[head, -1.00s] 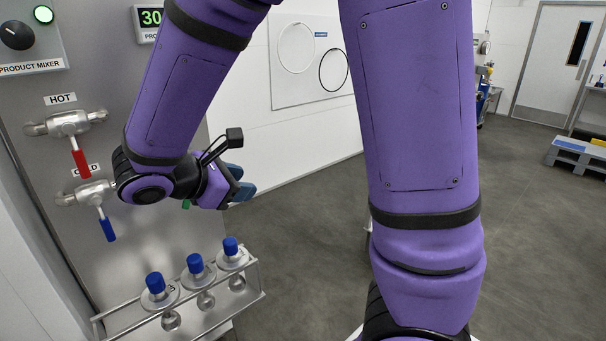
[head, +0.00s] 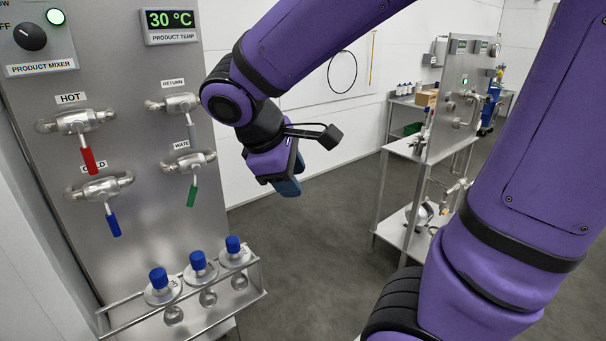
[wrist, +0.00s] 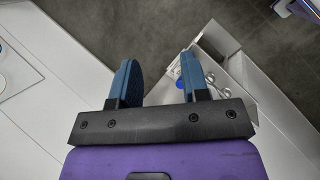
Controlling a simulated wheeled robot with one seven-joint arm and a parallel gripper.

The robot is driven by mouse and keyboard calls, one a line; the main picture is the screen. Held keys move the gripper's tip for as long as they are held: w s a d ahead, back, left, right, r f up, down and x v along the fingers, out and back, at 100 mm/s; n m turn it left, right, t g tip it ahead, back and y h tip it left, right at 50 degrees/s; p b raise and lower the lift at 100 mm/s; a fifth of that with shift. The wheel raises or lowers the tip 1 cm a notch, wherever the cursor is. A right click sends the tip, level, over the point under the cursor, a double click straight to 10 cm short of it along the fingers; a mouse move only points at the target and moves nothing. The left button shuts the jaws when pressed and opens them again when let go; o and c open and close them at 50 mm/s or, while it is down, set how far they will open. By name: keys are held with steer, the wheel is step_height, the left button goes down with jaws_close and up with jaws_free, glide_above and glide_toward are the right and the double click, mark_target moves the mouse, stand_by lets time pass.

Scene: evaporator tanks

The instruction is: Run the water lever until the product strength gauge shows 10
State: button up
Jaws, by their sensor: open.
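The water lever (head: 191,195) has a green grip that hangs down from its valve on the steel panel, under a label that reads "WATE", the rest being hard to make out. My gripper (head: 290,186) is to the right of the water lever, in front of the white wall and apart from the panel. In the wrist view my gripper (wrist: 158,82) is open, with two blue fingers spread and nothing between them. The product strength gauge is not identifiable in view. A product temp display (head: 171,25) reads 30 °C.
Red hot (head: 89,160), blue cold (head: 112,223) and grey return (head: 190,128) levers share the panel. A product mixer knob (head: 30,37) is at upper left. A rack (head: 215,308) holds blue-capped bottles below. A steel cart (head: 420,185) stands right; open floor lies between.

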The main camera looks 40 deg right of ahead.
steer(key=shift+s+d+r+m+t+y, duration=0.15)
steer(key=shift+s+r+m+y, duration=0.15)
steer(key=shift+s+m+y, duration=0.25)
steer(key=shift+s+a+r+m+t+y, duration=0.15)
steer(key=shift+s+r+m+y, duration=0.15)
steer(key=shift+s, duration=0.3)
steer(key=shift+d, duration=0.1)
steer(key=shift+c, duration=0.4)
